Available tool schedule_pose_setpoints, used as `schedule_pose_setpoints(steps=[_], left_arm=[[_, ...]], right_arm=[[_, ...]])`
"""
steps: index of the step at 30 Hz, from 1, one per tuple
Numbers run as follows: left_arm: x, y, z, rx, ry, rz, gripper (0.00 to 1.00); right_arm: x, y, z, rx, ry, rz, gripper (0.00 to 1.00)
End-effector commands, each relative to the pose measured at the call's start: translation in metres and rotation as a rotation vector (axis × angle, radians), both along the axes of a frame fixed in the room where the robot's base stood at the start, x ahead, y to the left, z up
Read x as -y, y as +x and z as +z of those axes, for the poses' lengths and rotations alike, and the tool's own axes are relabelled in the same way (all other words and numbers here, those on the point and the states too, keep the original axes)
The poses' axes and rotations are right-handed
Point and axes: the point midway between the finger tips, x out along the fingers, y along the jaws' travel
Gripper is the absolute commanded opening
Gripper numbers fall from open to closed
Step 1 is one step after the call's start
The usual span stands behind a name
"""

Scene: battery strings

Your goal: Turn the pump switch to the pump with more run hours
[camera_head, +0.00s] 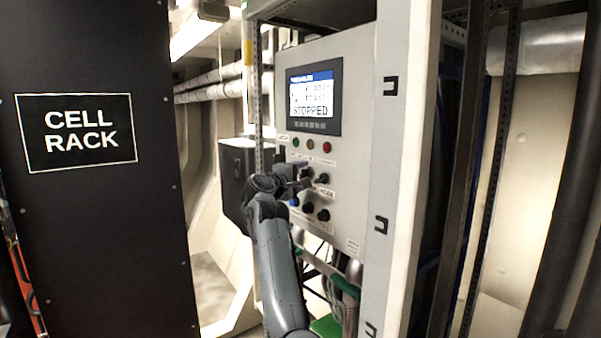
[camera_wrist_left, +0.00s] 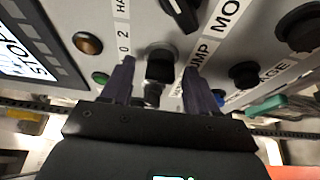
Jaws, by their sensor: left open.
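The grey control panel (camera_head: 345,150) has a display (camera_head: 313,97) reading STOPPED; its smaller text, including any run hours, is too small to read. The pump switch, a dark knob (camera_wrist_left: 160,66), sits beside a label reading PUMP in the left wrist view. My left gripper (camera_head: 303,179) is at the panel face and hides this knob in the head view. In the left wrist view its open fingers (camera_wrist_left: 160,82) stand on either side of the knob; I cannot tell whether they touch it. The knob's pointer direction is unclear. My right gripper is not in view.
The mode knob (camera_head: 321,178) is close to the right of my left gripper. A blue button (camera_head: 293,202) and two dark knobs (camera_head: 308,208) lie below. Indicator lamps (camera_head: 310,144) sit above. A black cell rack (camera_head: 90,230) stands at the left.

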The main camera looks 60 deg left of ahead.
Motion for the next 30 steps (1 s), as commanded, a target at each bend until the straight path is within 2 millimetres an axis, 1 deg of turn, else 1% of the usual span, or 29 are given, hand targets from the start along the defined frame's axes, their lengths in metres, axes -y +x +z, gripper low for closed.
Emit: schedule_pose_setpoints(steps=[9, 10, 18, 21, 26, 30], left_arm=[[-0.001, 0.002, 0.000, 0.001, 0.000, 0.001, 0.60], [-0.001, 0.002, 0.000, 0.001, 0.000, 0.001, 0.58], [-0.001, 0.002, 0.000, 0.001, 0.000, 0.001, 0.17], [-0.001, 0.002, 0.000, 0.000, 0.000, 0.001, 0.04], [-0.001, 0.002, -0.002, 0.000, 0.009, 0.001, 0.04], [-0.002, 0.001, -0.005, -0.001, 0.043, 0.002, 0.04]], right_arm=[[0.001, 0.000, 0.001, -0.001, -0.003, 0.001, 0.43], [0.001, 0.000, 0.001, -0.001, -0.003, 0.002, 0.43], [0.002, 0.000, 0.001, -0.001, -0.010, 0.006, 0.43], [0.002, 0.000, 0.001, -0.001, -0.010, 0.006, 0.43], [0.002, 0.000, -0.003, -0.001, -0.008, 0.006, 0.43], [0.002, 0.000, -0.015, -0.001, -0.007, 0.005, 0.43]])
